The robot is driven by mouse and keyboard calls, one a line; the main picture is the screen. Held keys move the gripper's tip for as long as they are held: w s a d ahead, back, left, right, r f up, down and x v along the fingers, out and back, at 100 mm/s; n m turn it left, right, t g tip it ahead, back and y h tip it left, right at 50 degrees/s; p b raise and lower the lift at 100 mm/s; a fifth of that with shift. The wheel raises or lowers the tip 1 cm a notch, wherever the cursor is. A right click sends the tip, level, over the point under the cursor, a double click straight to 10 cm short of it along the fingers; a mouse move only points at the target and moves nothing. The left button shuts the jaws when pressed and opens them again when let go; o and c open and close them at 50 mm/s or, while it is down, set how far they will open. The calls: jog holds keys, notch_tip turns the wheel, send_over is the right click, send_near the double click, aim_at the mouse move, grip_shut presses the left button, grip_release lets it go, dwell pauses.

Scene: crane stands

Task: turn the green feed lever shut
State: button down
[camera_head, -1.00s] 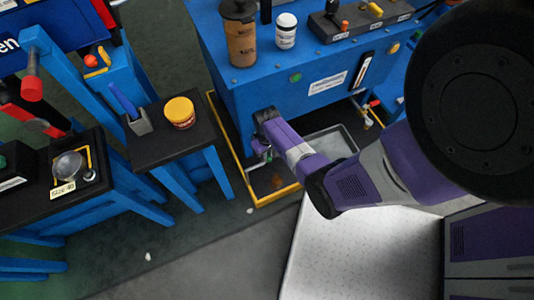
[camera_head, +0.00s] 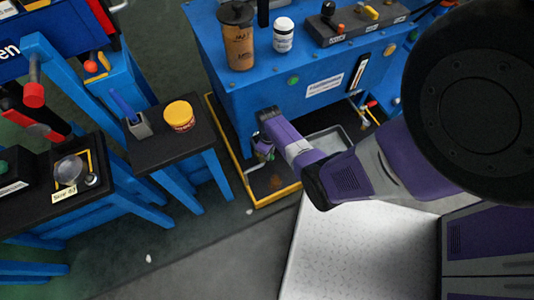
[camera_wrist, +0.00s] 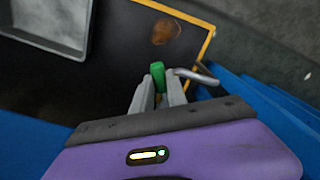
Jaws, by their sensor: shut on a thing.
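The green feed lever (camera_wrist: 158,76) shows in the wrist view between the two grey fingers of my gripper (camera_wrist: 158,92). My gripper is shut on it. A bent metal pipe (camera_wrist: 197,75) sticks out just to the right of the fingertips. In the head view my gripper (camera_head: 262,150) is low at the front face of the blue cabinet (camera_head: 240,100). There the green lever is hidden or too small to make out, and my arm covers part of the cabinet front.
A black floor mat with a yellow edge (camera_head: 222,142) lies below, with a brown stain (camera_wrist: 166,32) and a grey tray (camera_wrist: 62,22) on it. A small black table (camera_head: 165,148) with a yellow-lidded jar (camera_head: 179,116) stands to the left. Bottles stand on the cabinet.

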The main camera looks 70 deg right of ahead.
jog(key=shift+s+d+n, duration=0.1)
jog(key=shift+d+n, duration=0.4)
jog(key=shift+n, duration=0.6)
jog(key=shift+d+n, duration=0.45)
jog(key=shift+n, duration=0.65)
jog(key=c, duration=1.3)
grip_release()
jog(key=shift+r+p, duration=1.75)
jog(key=shift+r, duration=2.2)
